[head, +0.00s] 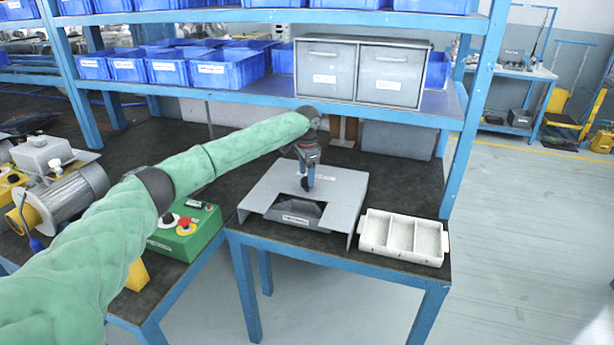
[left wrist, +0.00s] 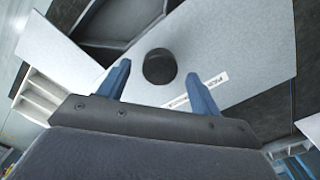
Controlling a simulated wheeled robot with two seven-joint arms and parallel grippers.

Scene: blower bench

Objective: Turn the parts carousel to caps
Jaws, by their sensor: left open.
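The parts carousel has a flat grey cover (head: 345,187) on the blue-framed bench. A cut-out at its front shows a dark compartment (head: 298,208) with a small white label; I cannot read the label. A round black knob (left wrist: 160,66) stands up from the cover, beside a white label strip (left wrist: 210,82). My left gripper (head: 308,182) points down over the cover at the knob. Its two blue fingers are apart, one on each side of the knob in the left wrist view; contact is not visible. My right gripper is not in view.
A white three-compartment tray (head: 403,255) sits right of the carousel. A green control box (head: 184,232) with a red button stands to the left. A shelf with grey drawers (head: 362,68) and blue bins (head: 212,68) hangs above and behind. Open floor lies to the right.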

